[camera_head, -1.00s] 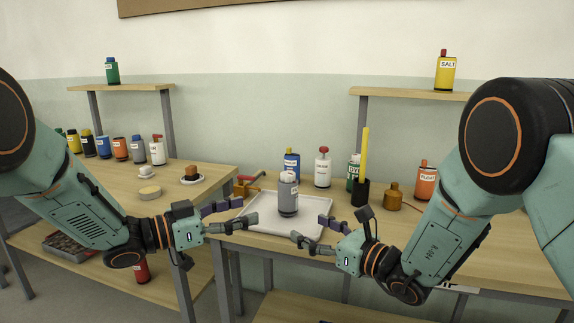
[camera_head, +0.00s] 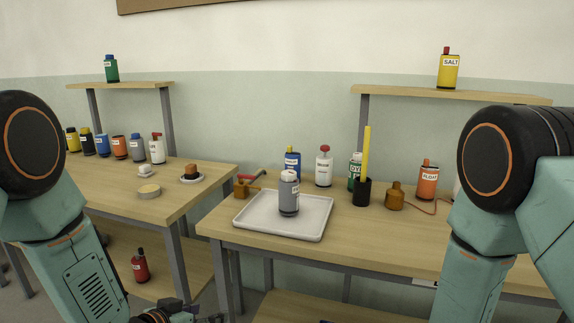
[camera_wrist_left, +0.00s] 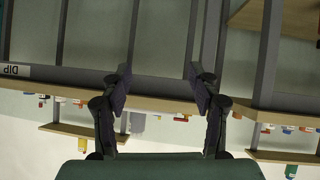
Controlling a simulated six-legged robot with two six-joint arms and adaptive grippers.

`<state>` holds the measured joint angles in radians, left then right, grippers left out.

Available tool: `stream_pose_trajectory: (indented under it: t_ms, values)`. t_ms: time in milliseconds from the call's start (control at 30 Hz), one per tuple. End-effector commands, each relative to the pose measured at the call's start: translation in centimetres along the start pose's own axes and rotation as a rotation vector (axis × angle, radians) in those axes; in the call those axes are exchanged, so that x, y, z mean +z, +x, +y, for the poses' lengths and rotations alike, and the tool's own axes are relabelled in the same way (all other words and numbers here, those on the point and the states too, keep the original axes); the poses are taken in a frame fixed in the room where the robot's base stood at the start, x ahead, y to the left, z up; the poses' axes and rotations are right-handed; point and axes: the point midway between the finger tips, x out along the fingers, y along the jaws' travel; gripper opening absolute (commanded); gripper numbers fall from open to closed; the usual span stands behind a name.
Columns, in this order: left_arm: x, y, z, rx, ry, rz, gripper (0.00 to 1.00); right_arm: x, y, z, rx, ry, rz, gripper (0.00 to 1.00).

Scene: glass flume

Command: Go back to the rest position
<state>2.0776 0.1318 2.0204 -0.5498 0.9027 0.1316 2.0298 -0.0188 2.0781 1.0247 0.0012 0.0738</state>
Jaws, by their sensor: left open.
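My left gripper (camera_wrist_left: 160,86) is open and empty in the left wrist view, its two dark fingers wide apart with nothing between them. In the head view only a bit of the left gripper (camera_head: 178,315) shows at the bottom edge, below the table tops. My right arm comes down at the right of the head view, and its gripper is out of the frame. A grey bottle with a white label (camera_head: 289,196) stands upright on the white tray (camera_head: 262,226), with no gripper near it.
The right table (camera_head: 370,244) also bears a blue bottle (camera_head: 292,162), a white bottle (camera_head: 324,168), a black holder with a yellow stick (camera_head: 362,192) and an orange bottle (camera_head: 427,182). The left table (camera_head: 115,189) bears several bottles. A red bottle (camera_head: 140,266) stands on its lower shelf.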

Motion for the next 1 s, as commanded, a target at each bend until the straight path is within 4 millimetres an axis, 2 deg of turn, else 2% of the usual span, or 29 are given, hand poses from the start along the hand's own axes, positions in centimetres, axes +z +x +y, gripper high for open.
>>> stream_pose_trajectory:
  t_ms: [33, 100, 267, 400, 500, 600, 700, 833, 1000]
  values:
    - [2.8, -0.6, 0.1, -0.028, -0.028, -0.066, 0.61, -0.5, 0.5, 1.8, 0.031, -0.095, 0.047, 0.72]
    - [6.5, -1.8, 0.1, -0.071, -0.067, -0.158, 0.61, -1.3, 1.0, 3.6, 0.056, -0.241, 0.110, 0.72]
    - [15.3, -5.8, 0.8, -0.164, -0.153, -0.387, 0.61, -1.6, 1.8, 6.2, 0.054, -0.573, 0.208, 0.72]
    - [22.6, -11.0, 2.1, -0.241, -0.225, -0.602, 0.61, 0.5, 2.5, 7.8, -0.008, -0.838, 0.222, 0.72]
    - [26.9, -15.0, 3.2, -0.289, -0.270, -0.739, 0.61, 3.0, 2.8, 9.2, -0.062, -0.973, 0.184, 0.72]
    - [29.9, -18.4, 4.4, -0.320, -0.300, -0.842, 0.61, 5.5, 3.1, 11.3, -0.082, -1.044, 0.112, 0.72]
    - [31.8, -20.4, 5.4, -0.316, -0.303, -0.906, 0.61, 6.9, 3.6, 13.5, -0.059, -1.049, 0.055, 0.72]
    - [33.0, -21.0, 5.8, -0.311, -0.304, -0.935, 0.61, 7.3, 4.1, 14.5, -0.044, -1.044, 0.033, 0.72]
    - [33.0, -21.0, 5.8, -0.311, -0.304, -0.935, 0.61, 7.3, 4.1, 14.5, -0.043, -1.043, 0.032, 0.72]
